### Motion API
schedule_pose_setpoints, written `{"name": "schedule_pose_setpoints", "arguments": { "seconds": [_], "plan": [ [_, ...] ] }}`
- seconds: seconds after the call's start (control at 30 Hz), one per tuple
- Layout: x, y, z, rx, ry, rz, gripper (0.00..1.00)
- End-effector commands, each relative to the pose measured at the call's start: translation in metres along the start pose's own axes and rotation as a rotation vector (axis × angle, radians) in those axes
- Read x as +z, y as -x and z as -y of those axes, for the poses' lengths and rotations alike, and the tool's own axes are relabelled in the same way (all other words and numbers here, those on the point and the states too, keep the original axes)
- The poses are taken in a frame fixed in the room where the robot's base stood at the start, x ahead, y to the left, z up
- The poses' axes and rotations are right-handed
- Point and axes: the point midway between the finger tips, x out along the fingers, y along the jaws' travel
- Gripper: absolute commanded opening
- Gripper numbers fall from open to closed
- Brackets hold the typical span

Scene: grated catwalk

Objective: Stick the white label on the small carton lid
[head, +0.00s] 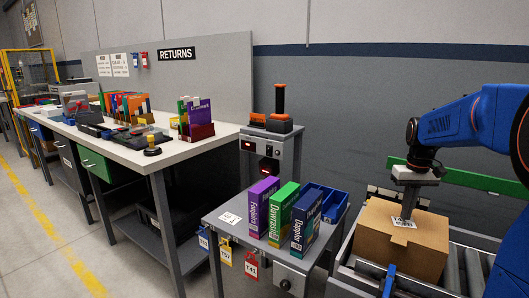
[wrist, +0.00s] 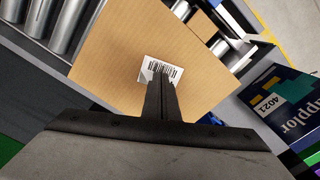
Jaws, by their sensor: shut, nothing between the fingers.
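The small carton (head: 394,248) is a brown box on the roller conveyor, and its lid (wrist: 112,50) fills the middle of the wrist view. A white label with a black barcode (head: 404,222) lies on the lid near its front edge. The label also shows in the wrist view (wrist: 152,67), partly hidden behind my fingers. My gripper (head: 407,212) points down over the label with its fingers shut and nothing held. In the wrist view the gripper's fingertips (wrist: 161,80) overlap the label; I cannot tell whether they touch it.
A grey stand (head: 225,233) left of the conveyor holds purple, green and blue boxes, a blue bin (head: 335,206) and another white printed patch (head: 230,218). Conveyor rollers (head: 462,268) lie right of the carton. A green rail (head: 480,181) runs behind it.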

Motion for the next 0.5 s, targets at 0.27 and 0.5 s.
{"name": "schedule_pose_setpoints", "arguments": {
  "seconds": [0.27,0.5],
  "plan": [
    [0.0,-0.001,0.0,0.0,0.0,0.0,0.0],
    [0.0,-0.0048,0.0,0.0,0.0,0.001,0.0]
  ]
}}
